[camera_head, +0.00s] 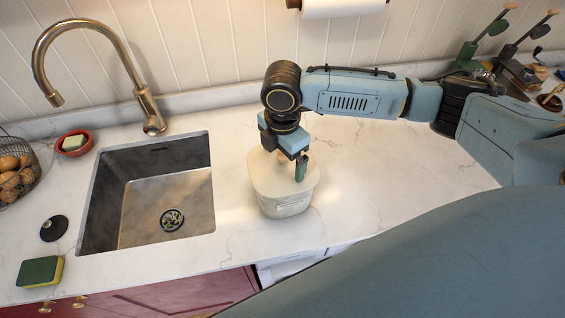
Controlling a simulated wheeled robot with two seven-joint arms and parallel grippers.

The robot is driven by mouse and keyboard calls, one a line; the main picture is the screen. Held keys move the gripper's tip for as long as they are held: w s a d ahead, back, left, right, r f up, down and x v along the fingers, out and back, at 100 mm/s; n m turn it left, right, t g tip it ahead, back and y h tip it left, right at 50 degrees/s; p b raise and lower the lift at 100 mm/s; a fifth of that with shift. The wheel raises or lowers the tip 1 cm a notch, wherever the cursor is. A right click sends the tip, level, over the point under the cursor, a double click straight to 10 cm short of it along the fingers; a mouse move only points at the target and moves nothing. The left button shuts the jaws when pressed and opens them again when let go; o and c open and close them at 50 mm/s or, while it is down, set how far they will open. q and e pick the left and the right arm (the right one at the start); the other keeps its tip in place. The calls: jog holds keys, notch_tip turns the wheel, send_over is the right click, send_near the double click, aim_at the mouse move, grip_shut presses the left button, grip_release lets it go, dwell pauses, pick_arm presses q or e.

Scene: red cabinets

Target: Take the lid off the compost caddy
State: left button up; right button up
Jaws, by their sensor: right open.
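The compost caddy (286,207) is a cream-coloured bin standing on the white counter just right of the sink. Its pale lid (268,178) is on top of it. A small tan knob (284,155) shows partly behind my right gripper. My right gripper (292,168) points down over the lid, around or just beside the knob; I cannot tell which. Its fingers are open, and the near finger hides part of the lid and knob. My left gripper is not in view.
The steel sink (150,190) and curved brass tap (150,110) are to the left. A sponge (40,271), black stopper (54,228), soap dish (74,144) and wire basket (15,170) lie further left. The counter right of the caddy is clear. Coffee gear (515,70) stands at the back right.

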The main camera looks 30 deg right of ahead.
jog(key=shift+s, duration=0.15)
jog(key=c, duration=1.7)
jog(key=shift+f, duration=0.1)
grip_shut()
